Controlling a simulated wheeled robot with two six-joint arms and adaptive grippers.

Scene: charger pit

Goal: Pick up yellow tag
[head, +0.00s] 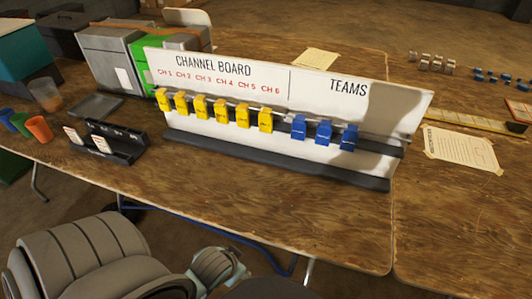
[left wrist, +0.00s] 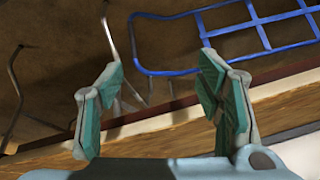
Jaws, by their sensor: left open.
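Several yellow tags (head: 220,113) hang in a row on the rail of the white channel board (head: 215,80), under the red CH labels in the head view. Three blue tags (head: 323,131) hang to their right, under TEAMS. My left arm comes in at the bottom left of the head view, in front of the table and well short of the tags. My left gripper (left wrist: 158,72) is open and empty in the left wrist view, its fingers over the table's front edge and the floor. No tag shows in that view. My right gripper is not in view.
The wooden table (head: 300,230) is bare in front of the board. A dark card rack (head: 120,148) stands to the left, with green, blue and orange cups (head: 39,129) beside it. A blue metal frame (left wrist: 240,25) lies below the table edge. A paper sheet (head: 460,148) lies at right.

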